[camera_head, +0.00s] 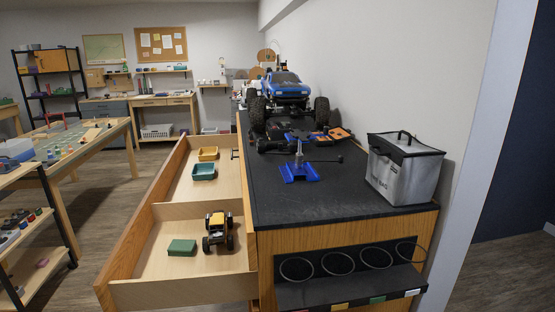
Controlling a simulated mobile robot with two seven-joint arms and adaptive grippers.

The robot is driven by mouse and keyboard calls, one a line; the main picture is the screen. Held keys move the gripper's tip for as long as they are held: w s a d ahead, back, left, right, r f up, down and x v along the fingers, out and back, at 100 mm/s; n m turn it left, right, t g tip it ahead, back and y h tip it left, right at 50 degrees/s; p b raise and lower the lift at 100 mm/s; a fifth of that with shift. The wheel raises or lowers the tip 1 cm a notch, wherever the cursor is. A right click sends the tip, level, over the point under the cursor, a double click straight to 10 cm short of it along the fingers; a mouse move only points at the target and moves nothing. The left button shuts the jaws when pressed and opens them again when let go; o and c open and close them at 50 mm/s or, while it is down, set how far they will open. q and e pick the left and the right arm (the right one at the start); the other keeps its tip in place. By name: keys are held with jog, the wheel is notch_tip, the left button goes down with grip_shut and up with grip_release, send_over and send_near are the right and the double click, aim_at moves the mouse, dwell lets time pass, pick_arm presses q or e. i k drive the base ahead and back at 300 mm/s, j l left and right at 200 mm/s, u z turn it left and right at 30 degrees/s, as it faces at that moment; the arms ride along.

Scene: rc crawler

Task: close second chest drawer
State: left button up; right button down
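A wooden chest with a black top (335,195) stands at the centre right. A wide wooden drawer (145,222) sticks out from its left side, pulled far open. A cross wall (185,211) splits the open space into a near and a far part. The near part holds a green block (182,247) and a small yellow vehicle with black wheels (217,232). The far part holds a yellow tray (208,153) and a teal tray (203,171). I cannot tell whether other drawers lie below. Neither of my grippers is in view.
On the chest top are a blue crawler truck (287,88), a blue stand (299,170) and a silver bag (403,168). A wooden table (115,133) and a shelf rack (55,235) stand at left. Clear floor (100,210) lies between them and the drawer.

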aim_at(140, 274)
jog(key=i+j, duration=0.1)
jog(key=j, duration=0.25)
jog(key=i+j, duration=0.1)
jog(key=j, duration=0.25)
jog(key=i+j, duration=0.1)
jog(key=j, duration=0.2)
jog(key=i+j, duration=0.1)
jog(key=j, duration=1.25)
jog(key=k+j, duration=0.15)
jog(key=j, duration=0.15)
jog(key=k+j, duration=0.1)
jog(key=j, duration=0.2)
jog(key=k+j, duration=0.15)
jog(key=j, duration=0.15)
jog(key=k+j, duration=0.15)
jog(key=j, duration=0.2)
jog(key=i+j, duration=0.3)
jog(key=i, duration=0.2)
jog(key=i+j, duration=0.35)
jog(key=i, duration=0.2)
jog(key=i+j, duration=0.3)
jog(key=i, duration=0.2)
jog(key=i+j, duration=0.3)
jog(key=i, duration=0.25)
jog(key=i+j+z, duration=0.7)
jog(key=k+l, duration=0.05)
jog(key=l, duration=0.05)
